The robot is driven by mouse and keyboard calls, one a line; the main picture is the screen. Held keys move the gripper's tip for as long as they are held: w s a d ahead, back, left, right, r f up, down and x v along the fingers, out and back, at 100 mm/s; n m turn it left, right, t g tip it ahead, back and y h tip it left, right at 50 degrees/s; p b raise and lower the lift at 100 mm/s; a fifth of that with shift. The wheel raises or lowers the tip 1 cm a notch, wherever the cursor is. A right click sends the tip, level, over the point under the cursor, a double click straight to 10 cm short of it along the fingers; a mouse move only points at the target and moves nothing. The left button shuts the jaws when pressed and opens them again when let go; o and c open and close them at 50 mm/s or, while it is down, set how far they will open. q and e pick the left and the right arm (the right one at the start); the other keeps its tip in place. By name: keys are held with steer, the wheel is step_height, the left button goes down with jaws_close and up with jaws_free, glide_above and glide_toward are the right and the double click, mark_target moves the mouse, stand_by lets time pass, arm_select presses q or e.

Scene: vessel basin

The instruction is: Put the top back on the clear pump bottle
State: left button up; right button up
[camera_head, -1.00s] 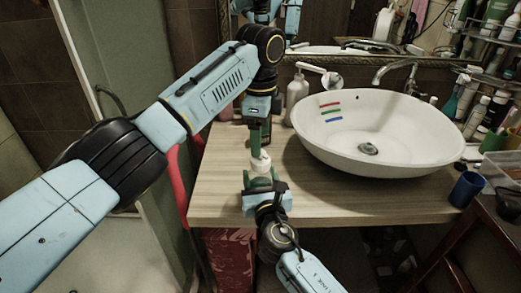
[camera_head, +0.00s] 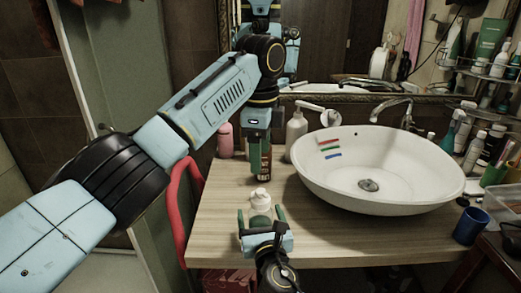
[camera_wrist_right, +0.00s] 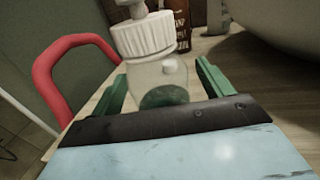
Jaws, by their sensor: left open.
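The clear pump bottle (camera_head: 260,213) stands upright near the front edge of the counter. Its white top (camera_head: 260,196) sits on the bottle's neck; in the right wrist view the ribbed collar (camera_wrist_right: 144,38) meets the clear body (camera_wrist_right: 162,72). Whether it is fully tight cannot be told. My left gripper (camera_head: 259,172) points down, open and empty, behind and above the top, apart from it. My right gripper (camera_head: 262,220) is open at the front of the bottle. Its green fingers stand on either side of the bottle, with gaps showing in the wrist view.
A white basin (camera_head: 420,190) fills the counter's right side. A white pump bottle (camera_head: 296,128), a pink bottle (camera_head: 225,140) and a brown bottle (camera_head: 265,168) stand behind. A blue cup (camera_head: 470,226) is at the right. The wooden counter (camera_head: 215,215) is clear at left.

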steer(key=s+d+p, duration=0.1)
steer(key=s+d, duration=0.1)
steer(key=s, duration=1.1)
steer(key=shift+d+p, duration=0.2)
steer(key=shift+p, duration=0.2)
steer(key=shift+s, duration=0.1)
